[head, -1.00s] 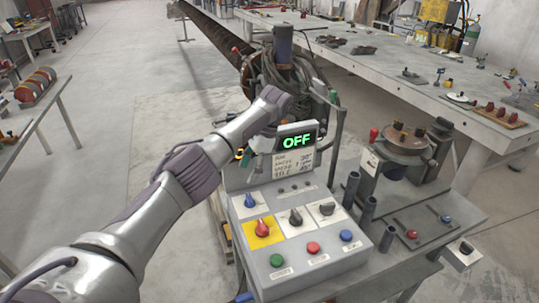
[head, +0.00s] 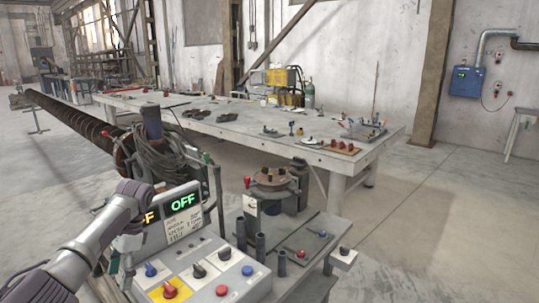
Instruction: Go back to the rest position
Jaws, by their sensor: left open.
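The grey control box (head: 213,290) stands at the lower left, with a red knob on a yellow plate, a blue knob, dark knobs and push buttons. Its display (head: 183,203) reads OFF in green; a second, yellow readout beside it is partly hidden by my left arm. My left gripper (head: 120,266) is small and partly hidden at the left side of the box, below my wrist. It is open, and I see nothing held in it. My right gripper is out of view.
A long auger (head: 75,122) runs to the back left. A long workbench (head: 225,123) with tools stands behind the box. A round fixture (head: 273,178) and upright tubes are right of the box. Open floor (head: 440,235) lies at the right.

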